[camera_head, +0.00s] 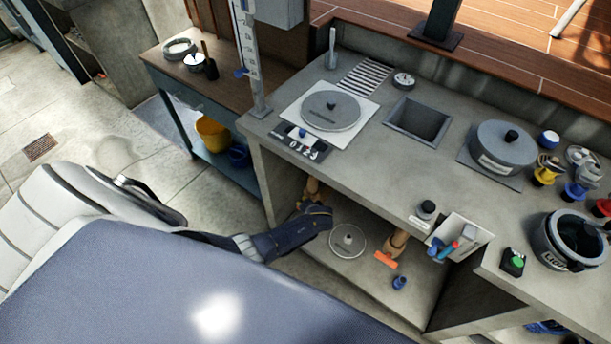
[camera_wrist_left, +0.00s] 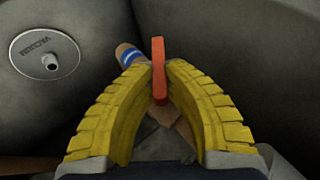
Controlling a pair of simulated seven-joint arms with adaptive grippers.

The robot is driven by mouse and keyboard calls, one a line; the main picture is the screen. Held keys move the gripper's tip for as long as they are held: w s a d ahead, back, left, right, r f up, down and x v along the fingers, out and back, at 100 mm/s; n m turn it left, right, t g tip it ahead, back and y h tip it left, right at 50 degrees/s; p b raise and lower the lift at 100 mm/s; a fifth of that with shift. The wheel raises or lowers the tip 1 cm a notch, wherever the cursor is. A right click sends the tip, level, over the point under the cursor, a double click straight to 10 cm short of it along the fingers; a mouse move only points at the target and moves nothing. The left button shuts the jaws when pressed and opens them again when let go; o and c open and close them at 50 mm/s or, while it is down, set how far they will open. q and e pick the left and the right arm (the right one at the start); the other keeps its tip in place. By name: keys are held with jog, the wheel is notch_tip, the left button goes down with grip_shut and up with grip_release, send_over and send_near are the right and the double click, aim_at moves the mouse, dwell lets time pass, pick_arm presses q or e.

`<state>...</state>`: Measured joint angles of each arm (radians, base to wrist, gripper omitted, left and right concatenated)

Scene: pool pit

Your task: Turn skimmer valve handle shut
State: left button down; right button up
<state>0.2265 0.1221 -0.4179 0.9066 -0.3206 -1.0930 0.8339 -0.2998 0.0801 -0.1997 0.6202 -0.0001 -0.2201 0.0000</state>
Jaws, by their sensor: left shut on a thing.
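My left gripper (camera_head: 305,200) reaches into the open bay under the counter, beside a tan pipe (camera_head: 313,187). In the left wrist view its yellow fingers (camera_wrist_left: 159,80) are shut on an orange-red valve handle (camera_wrist_left: 158,52). The handle stands upright in that picture, at an angle across a tan pipe (camera_wrist_left: 130,58) with blue and white bands. In the head view my gripper hides this handle. A second orange handle (camera_head: 386,260) on another tan pipe (camera_head: 396,245) stands free to the right. No skimmer label is readable. My right gripper is not in view.
A round lid lies in the bay (camera_head: 348,240); it reads "VACUUM" in the left wrist view (camera_wrist_left: 45,52). A small blue knob (camera_head: 400,283) lies near the second pipe. The concrete counter (camera_head: 375,125) overhangs the bay. A wooden bench (camera_head: 205,85) stands left.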

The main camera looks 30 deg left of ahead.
pick_arm(q)
jog(key=c, duration=1.4)
grip_release()
jog(key=v, duration=1.2)
jog(key=shift+c, duration=0.2)
